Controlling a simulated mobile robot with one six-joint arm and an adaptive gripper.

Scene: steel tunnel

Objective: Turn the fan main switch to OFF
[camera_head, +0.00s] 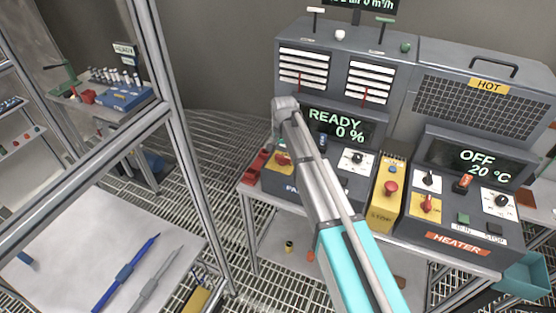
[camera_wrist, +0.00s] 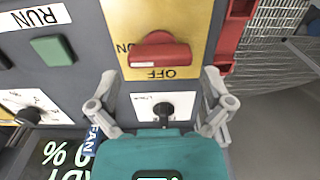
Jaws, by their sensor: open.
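The fan main switch, a red rotary handle (camera_wrist: 158,52) on a yellow plate (camera_wrist: 195,18), lies about level in the wrist view. Its narrow end points left toward the ON label, and the OFF label is below it, upside down. In the head view the switch (camera_head: 283,160) is at the left of the fan console, partly behind my arm. My gripper (camera_wrist: 160,78) is open, with one finger on each side of the lower plate. Contact with the handle cannot be told. The fan display (camera_head: 337,126) reads READY 0 %.
A small black lever (camera_wrist: 163,112) is between my fingers, below the switch. A green button (camera_wrist: 51,50) is at left. A yellow STOP box (camera_head: 384,215) and the heater console (camera_head: 455,215) stand right of the fan console. A metal frame post (camera_head: 160,60) stands left.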

